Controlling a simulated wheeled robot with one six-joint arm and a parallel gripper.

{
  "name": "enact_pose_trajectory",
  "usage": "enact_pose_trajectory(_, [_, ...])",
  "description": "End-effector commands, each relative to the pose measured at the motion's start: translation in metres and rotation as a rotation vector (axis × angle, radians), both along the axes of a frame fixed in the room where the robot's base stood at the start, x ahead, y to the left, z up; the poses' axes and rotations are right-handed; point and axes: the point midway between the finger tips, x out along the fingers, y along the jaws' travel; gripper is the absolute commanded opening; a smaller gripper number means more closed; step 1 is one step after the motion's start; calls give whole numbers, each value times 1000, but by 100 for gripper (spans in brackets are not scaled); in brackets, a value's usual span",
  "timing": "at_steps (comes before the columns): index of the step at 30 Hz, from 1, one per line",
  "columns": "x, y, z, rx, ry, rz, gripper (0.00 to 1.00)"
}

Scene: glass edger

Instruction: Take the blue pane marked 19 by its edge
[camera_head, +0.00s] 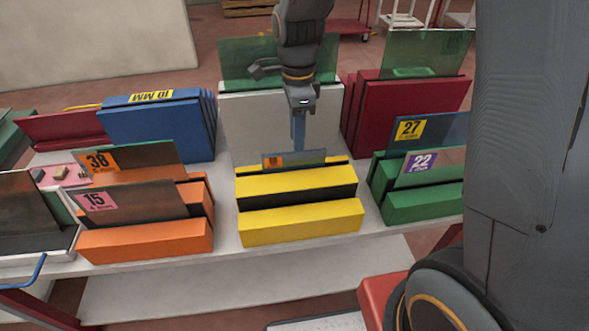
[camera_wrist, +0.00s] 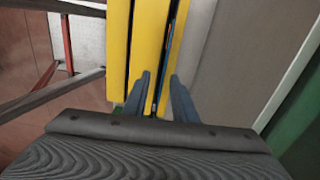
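A small blue-tinted pane (camera_head: 310,159) with an orange label stands in a slot of the yellow rack (camera_head: 297,222), only its upper part showing. The label's number is too small to read in the head view. My gripper (camera_head: 298,148) points down right at the pane's top edge. In the wrist view my gripper (camera_wrist: 160,76) is open, its two blue fingers apart. The pane's thin edge (camera_wrist: 171,35) runs along the slot between the fingers' lines. I cannot tell whether either finger touches it.
An orange rack (camera_head: 145,240) with panes marked 38 and 15 stands left. A green rack (camera_head: 425,205) with panes 27 and 22 stands right. Behind are a blue block (camera_head: 160,130), a pale grey block (camera_head: 240,125) and a dark red block (camera_head: 410,115).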

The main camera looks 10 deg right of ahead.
Motion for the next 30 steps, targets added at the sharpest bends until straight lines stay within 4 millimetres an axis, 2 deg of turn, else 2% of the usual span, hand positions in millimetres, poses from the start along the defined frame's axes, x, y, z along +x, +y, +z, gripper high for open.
enact_pose_trajectory(14, [3,3,-37,-1,5,-30,25])
enact_pose_trajectory(23, [7,6,-71,-1,4,-29,25])
enact_pose_trajectory(30, [7,6,-79,0,1,-29,25])
